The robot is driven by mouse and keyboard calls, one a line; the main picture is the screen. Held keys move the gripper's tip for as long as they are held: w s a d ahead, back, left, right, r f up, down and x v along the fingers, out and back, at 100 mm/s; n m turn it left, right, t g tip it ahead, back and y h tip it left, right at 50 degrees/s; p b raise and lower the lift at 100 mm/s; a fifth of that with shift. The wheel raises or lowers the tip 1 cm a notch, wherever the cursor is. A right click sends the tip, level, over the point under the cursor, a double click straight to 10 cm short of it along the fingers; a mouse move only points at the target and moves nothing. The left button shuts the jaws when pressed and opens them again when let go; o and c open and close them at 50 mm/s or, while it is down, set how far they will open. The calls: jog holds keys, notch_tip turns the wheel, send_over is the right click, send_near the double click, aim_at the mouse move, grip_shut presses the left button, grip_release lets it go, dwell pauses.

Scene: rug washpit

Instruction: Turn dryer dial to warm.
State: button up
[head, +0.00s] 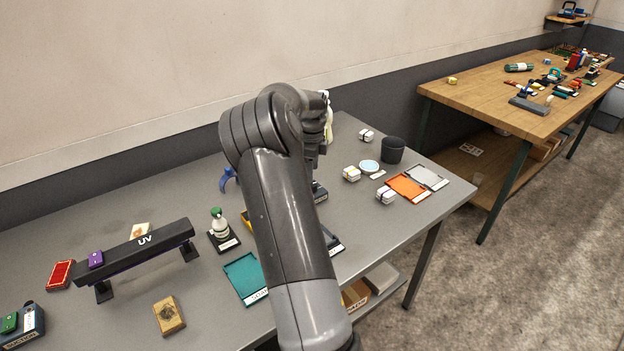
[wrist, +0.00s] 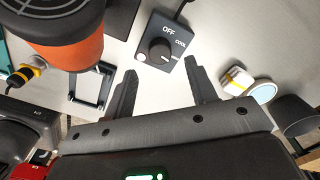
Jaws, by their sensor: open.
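The dryer dial is a dark round knob (wrist: 160,51) on a small dark control box (wrist: 152,38) in the wrist view. OFF and COOL are readable beside the knob; a further label at its right is too small to read. I cannot tell clearly where the knob points. My gripper (wrist: 160,67) is open, its two fingers apart on either side of the box's near end, with nothing between them clearly held. In the head view my arm hides most of the box (head: 319,192) and much of my gripper (head: 316,155).
A large orange and black cylindrical object (wrist: 70,45) stands close at the left in the wrist view. A white block (wrist: 236,80) and a dark cup (wrist: 293,115) are at the right. The grey table (head: 385,235) has free room near its front right.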

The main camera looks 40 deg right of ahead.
notch_tip(320, 180, up, 5)
jog(key=shift+r, duration=0.15)
dwell(0.3)
jog(key=shift+m, duration=0.6)
notch_tip(320, 180, down, 11)
jog(key=shift+r, duration=0.15)
jog(key=shift+c, duration=0.4)
